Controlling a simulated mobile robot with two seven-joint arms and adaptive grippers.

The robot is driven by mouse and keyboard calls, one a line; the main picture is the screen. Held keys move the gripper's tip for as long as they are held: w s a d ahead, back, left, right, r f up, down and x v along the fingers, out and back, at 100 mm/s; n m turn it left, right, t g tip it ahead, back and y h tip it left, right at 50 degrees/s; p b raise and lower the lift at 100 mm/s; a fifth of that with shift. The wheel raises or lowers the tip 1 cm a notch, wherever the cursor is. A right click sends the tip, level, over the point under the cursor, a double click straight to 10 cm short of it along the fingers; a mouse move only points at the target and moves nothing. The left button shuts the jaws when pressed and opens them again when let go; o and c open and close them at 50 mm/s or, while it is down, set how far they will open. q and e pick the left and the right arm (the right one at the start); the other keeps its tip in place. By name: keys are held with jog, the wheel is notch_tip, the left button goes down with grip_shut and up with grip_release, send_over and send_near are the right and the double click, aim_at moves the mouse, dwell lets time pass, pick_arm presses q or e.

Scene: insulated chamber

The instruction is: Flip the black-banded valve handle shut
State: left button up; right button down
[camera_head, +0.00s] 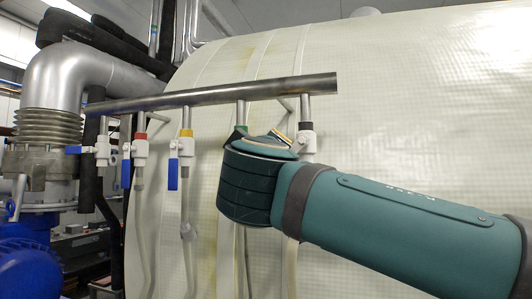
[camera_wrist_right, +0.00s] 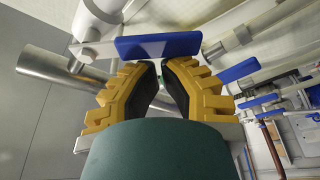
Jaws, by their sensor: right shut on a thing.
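The black-banded valve (camera_head: 307,127) is the rightmost on the pipe in the head view; my right arm hides its lower part and its handle. In the right wrist view a white valve body (camera_wrist_right: 97,50) near the pipe's open end carries a flat blue handle (camera_wrist_right: 158,45). This handle extends to the right across the picture, at my fingertips. My right gripper (camera_wrist_right: 160,68) has its yellow, black-padded fingers closed in on the handle; the exact contact is partly hidden. In the head view the gripper is mostly hidden behind my wrist. My left gripper is not in view.
A metal pipe (camera_head: 210,96) carries neighbouring valves with red (camera_head: 140,136), yellow (camera_head: 186,133) and green (camera_head: 239,129) bands. The leftmost valve's blue handle (camera_head: 74,150) lies sideways. A large pale tank (camera_head: 420,90) stands close behind. Thick metal ducting (camera_head: 75,80) is at left.

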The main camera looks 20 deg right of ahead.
jog(key=shift+f, duration=0.1)
jog(key=f+n, duration=0.1)
jog(key=n, duration=0.1)
jog(key=s+d+f+n+g+y, duration=0.1)
jog(key=n, duration=0.2)
jog(key=d+n, duration=0.1)
jog(key=n, duration=0.1)
jog(key=shift+s+f+n+g+y+p, duration=0.2)
jog(key=shift+f+n+g+y+p, duration=0.1)
jog(key=shift+f+y+p, duration=0.1)
